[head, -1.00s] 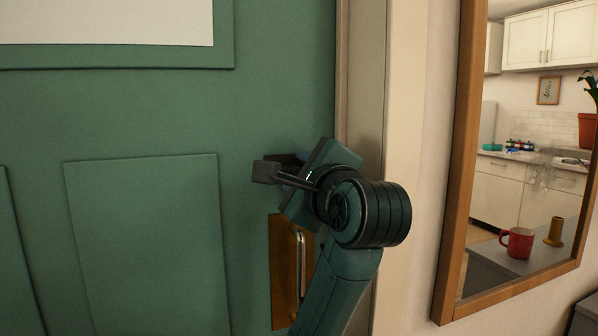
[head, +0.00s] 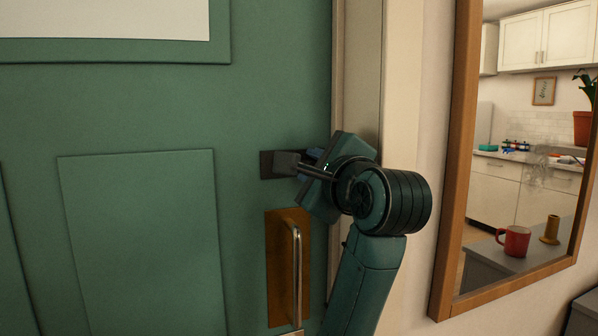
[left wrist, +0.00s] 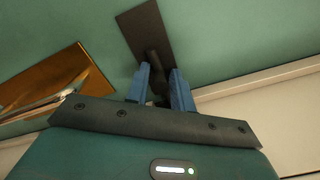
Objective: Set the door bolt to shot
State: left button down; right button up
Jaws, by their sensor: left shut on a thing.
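The door bolt has a flat dark back plate (head: 267,166) on the green door, near its right edge and above the handle. In the left wrist view the dark plate (left wrist: 147,28) shows at the top, with a dark bolt knob (left wrist: 154,62) standing off its lower end. My left gripper (head: 312,155) is at the bolt. In the left wrist view its two blue fingers (left wrist: 162,80) are on either side of the knob, shut on it. In the head view my wrist hides the knob and the right part of the bolt. My right gripper is in neither view.
A brass plate with an upright pull handle (head: 293,265) is just below the bolt. The pale door frame (head: 357,70) is to the right. A wood-framed mirror (head: 450,160) hangs on the wall farther right, showing a kitchen and a red mug.

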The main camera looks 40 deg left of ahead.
pick_arm(q)
jog(key=shift+w+f, duration=0.1)
jog(key=shift+w, duration=0.1)
jog(key=c, duration=1.5)
grip_release()
jog(key=shift+w+d, duration=0.1)
jog(key=shift+d, duration=0.05)
jog(key=shift+o, duration=0.2)
jog(key=b+v, duration=0.1)
jog(key=v, duration=1.2)
jog(key=shift+b, duration=0.4)
